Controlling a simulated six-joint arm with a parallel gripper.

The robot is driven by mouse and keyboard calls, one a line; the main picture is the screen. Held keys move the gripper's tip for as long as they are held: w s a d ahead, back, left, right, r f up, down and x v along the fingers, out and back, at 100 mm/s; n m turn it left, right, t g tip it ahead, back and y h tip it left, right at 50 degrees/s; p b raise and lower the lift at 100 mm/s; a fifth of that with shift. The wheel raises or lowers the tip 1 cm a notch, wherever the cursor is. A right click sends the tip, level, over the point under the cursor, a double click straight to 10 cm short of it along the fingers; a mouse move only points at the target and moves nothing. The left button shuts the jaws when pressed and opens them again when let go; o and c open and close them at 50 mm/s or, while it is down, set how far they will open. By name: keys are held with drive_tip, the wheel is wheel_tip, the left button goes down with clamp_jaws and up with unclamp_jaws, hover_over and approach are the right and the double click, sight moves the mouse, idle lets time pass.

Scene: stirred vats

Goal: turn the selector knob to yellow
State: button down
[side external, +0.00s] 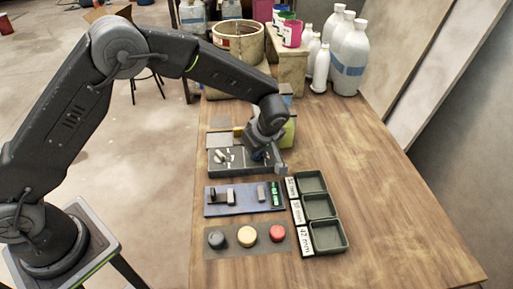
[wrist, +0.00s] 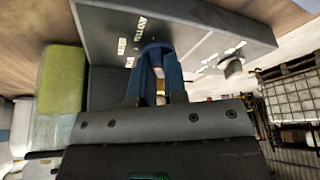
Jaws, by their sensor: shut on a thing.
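A dark grey panel (side external: 237,170) lies on the wooden table and also fills the top of the wrist view (wrist: 200,18). It carries a blue selector knob (wrist: 155,46) ringed by small white labels. One label (wrist: 127,30) reads YELLOW; the others are too small to read surely. My gripper (side external: 259,151) reaches down onto the right part of the panel, its fingers (wrist: 159,76) shut around the blue knob. The fingers hide most of the knob, so I cannot tell which label it points to. A second, pale knob (side external: 222,156) sits at the panel's left, apart from my gripper.
In front are a blue panel with sliders (side external: 240,208) and a panel with black, yellow and red buttons (side external: 247,236). Several green trays (side external: 345,236) lie to the right. A yellow-green block (wrist: 60,80) stands beside the panel. White bottles (side external: 350,60) stand behind; the table's right is clear.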

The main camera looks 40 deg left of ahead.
drive_tip(key=m+t, duration=0.1)
drive_tip(key=m, duration=0.2)
drive_tip(key=shift+w, duration=0.1)
drive_tip(key=c, duration=1.1)
unclamp_jaws()
drive_tip(key=shift+o, duration=0.2)
drive_tip(key=shift+r, duration=0.1)
drive_tip(key=v, duration=1.3)
drive_tip(key=shift+s+r, duration=0.25)
drive_tip(key=shift+r, duration=0.15)
drive_tip(key=shift+a+r+h, duration=0.1)
drive_tip(key=shift+a+h, duration=0.05)
drive_tip(key=shift+h, duration=0.15)
